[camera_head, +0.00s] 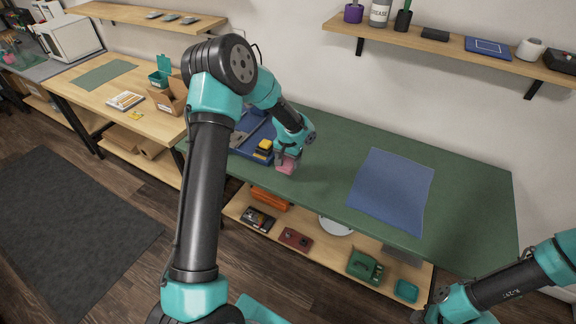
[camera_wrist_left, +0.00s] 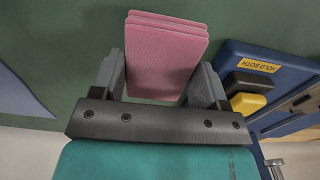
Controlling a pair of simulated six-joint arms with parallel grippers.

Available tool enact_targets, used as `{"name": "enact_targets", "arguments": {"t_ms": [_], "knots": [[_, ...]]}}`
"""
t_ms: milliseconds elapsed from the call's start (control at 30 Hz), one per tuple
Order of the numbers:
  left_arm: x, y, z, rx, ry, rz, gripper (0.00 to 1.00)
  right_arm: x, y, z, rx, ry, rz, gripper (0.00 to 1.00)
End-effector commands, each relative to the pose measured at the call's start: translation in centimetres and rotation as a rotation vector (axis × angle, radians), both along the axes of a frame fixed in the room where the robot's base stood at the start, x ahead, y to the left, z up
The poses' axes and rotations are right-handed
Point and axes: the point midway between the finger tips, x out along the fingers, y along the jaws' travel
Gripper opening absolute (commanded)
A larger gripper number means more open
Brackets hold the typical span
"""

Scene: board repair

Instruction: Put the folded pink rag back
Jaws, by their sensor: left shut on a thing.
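The folded pink rag (camera_head: 286,165) is between the fingers of my left gripper (camera_head: 287,157), over the green bench mat near the blue tray. In the left wrist view the rag (camera_wrist_left: 163,50) shows as a stack of several pink layers, with a dark finger of the left gripper (camera_wrist_left: 160,82) on each side. I cannot tell whether the rag touches the mat. My right gripper (camera_head: 428,312) is at the bottom right edge, partly cut off, and its fingers are not clear.
The tray's label in the left wrist view (camera_wrist_left: 258,64) reads "HOLD BOTH". A blue cloth (camera_head: 392,190) lies right on the green mat (camera_head: 470,205). The mat between is clear.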

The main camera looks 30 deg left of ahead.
Motion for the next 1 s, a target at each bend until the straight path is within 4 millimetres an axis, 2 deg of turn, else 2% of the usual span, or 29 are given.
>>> {"name": "enact_targets", "arguments": {"t_ms": [67, 333, 767, 800, 1000], "knots": [[0.5, 0.3, -0.1, 0.000, 0.000, 0.002, 0.42, 0.0, 0.0, 0.0, 0.000, 0.000, 0.000, 0.43], [0.4, 0.3, -3.4, 0.000, 0.001, 0.000, 0.42, 0.0, 0.0, 0.0, 0.000, 0.000, 0.000, 0.43], [0.4, 0.3, -3.9, 0.000, 0.001, 0.000, 0.42, 0.0, 0.0, 0.0, 0.000, 0.000, 0.000, 0.43], [0.4, 0.3, -3.9, 0.000, 0.000, 0.001, 0.71, 0.0, 0.0, 0.0, 0.000, 0.000, 0.000, 0.43], [0.4, 0.3, -3.9, 0.000, 0.000, 0.000, 0.90, 0.0, 0.0, 0.0, 0.000, 0.000, 0.000, 0.43]]}}
